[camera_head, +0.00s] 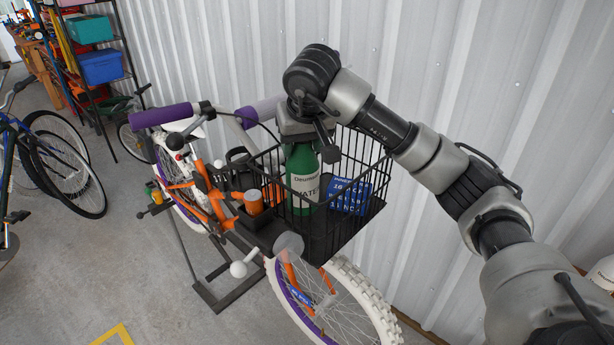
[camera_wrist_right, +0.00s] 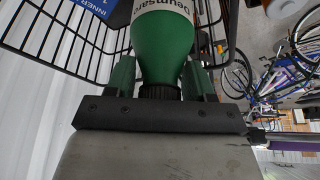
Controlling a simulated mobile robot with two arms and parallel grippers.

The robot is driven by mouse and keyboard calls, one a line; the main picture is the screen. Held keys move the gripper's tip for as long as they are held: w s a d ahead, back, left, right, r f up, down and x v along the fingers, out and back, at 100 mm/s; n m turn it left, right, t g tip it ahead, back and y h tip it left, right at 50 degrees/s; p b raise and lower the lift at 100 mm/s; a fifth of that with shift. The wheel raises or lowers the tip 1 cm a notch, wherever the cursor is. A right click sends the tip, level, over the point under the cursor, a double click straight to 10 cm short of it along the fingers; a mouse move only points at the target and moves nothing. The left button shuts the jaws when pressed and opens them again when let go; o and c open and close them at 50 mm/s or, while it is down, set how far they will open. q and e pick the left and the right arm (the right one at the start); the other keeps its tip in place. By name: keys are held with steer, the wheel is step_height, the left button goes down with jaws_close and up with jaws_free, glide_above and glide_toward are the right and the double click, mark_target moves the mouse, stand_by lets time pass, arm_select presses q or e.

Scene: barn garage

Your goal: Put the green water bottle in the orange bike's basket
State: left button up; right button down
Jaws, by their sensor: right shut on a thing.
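The green water bottle (camera_head: 302,178) with a white label is upright inside the black wire basket (camera_head: 333,236) of the orange bike (camera_head: 213,205). My right gripper (camera_head: 305,143) is above it, shut on the bottle's top. The right wrist view shows the bottle (camera_wrist_right: 162,50) between the two fingers of the gripper (camera_wrist_right: 158,85), with its dark cap near the palm. The bottle's base appears at the basket floor, but I cannot tell if it touches. My left gripper is not in view.
A blue box (camera_head: 350,196) is in the basket beside the bottle. An orange cylinder (camera_head: 254,202) sits by the handlebars. A corrugated wall (camera_head: 440,70) is close behind the basket. Other bikes (camera_head: 60,165) and a shelf (camera_head: 95,50) stand at the left. The floor at lower left is mostly clear.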

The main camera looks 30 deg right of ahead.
mark_target(303, 168)
step_height(303, 168, down, 5)
steer(key=shift+r+p, duration=0.1)
steer(key=shift+p, duration=0.7)
steer(key=shift+d+f, duration=0.1)
steer(key=shift+f, duration=0.25)
steer(key=shift+s, duration=0.1)
steer(key=shift+f, duration=0.2)
steer(key=shift+c, duration=1.9)
jaws_free()
